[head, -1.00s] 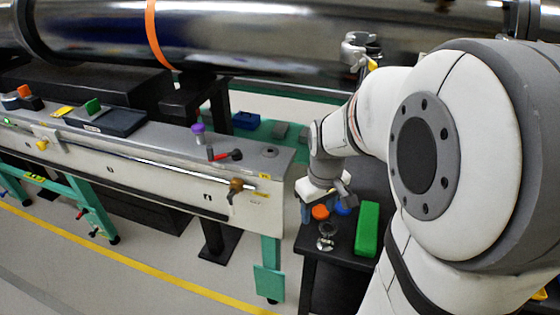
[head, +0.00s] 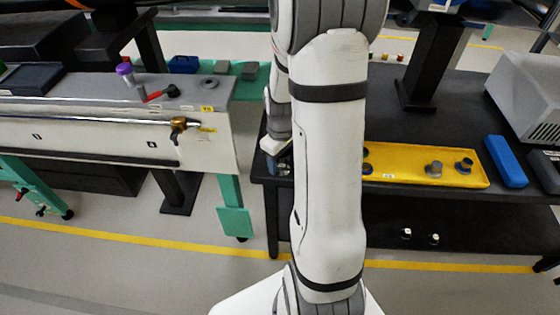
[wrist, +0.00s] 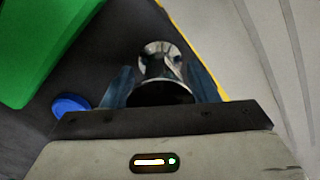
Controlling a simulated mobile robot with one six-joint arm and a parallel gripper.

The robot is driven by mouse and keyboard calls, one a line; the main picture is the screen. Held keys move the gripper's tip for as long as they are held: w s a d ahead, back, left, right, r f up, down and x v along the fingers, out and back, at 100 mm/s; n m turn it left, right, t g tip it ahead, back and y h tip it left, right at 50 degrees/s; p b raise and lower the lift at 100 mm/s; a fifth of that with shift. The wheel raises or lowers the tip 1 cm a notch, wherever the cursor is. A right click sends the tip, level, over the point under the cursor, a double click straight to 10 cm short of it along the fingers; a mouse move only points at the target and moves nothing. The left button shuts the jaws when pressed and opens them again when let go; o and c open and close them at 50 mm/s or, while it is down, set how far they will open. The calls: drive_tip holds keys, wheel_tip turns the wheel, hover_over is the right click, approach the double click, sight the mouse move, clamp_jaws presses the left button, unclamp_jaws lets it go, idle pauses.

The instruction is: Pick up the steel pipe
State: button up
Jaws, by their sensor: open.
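In the wrist view a short, shiny steel pipe (wrist: 160,68) with a flared rim and a dark open end sits on the black table. My gripper (wrist: 162,80) is open, its two blue fingers on either side of the pipe. I cannot tell whether either finger touches it. In the head view my gripper (head: 278,158) is low at the left edge of the black table, partly hidden behind my arm. The pipe cannot be made out clearly there.
A green block (wrist: 38,40) and a blue round cap (wrist: 70,105) lie left of the pipe in the wrist view. In the head view a yellow tray (head: 400,172), a blue block (head: 507,162) and a grey box (head: 525,95) are to the right. A white bench (head: 110,125) stands left.

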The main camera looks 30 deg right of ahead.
drive_tip(key=shift+f, duration=0.15)
drive_tip(key=c, duration=0.7)
drive_tip(key=shift+c, duration=0.2)
wheel_tip(320, 180, up, 10)
drive_tip(key=shift+r+p, duration=0.1)
drive_tip(key=shift+p, duration=0.65)
